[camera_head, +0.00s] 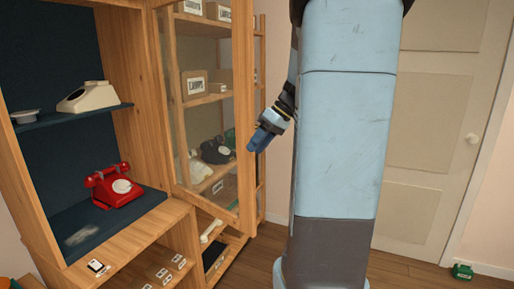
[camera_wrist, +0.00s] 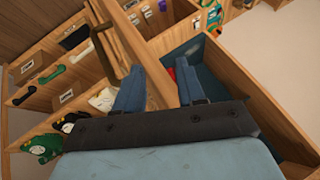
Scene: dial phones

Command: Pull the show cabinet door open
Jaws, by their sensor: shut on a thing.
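The show cabinet (camera_head: 125,150) stands at the left, its dark blue inside open to view. Its door (camera_head: 247,95), a wooden frame with a glass pane, stands swung well out from the cabinet. My gripper (camera_head: 259,139) is at the door's free outer edge and is shut on it. In the wrist view my gripper (camera_wrist: 160,88) has its two blue fingers on either side of a wooden strip. The exact part held, edge or handle, is hard to make out. A red dial phone (camera_head: 117,188) stands on the cabinet's lower shelf.
A cream phone (camera_head: 88,97) stands on the upper shelf. Shelves with boxes (camera_head: 195,83) and a black phone (camera_head: 216,150) show through and behind the glass. A pale room door (camera_head: 440,120) is at the right, and a green thing (camera_head: 462,271) lies on the floor.

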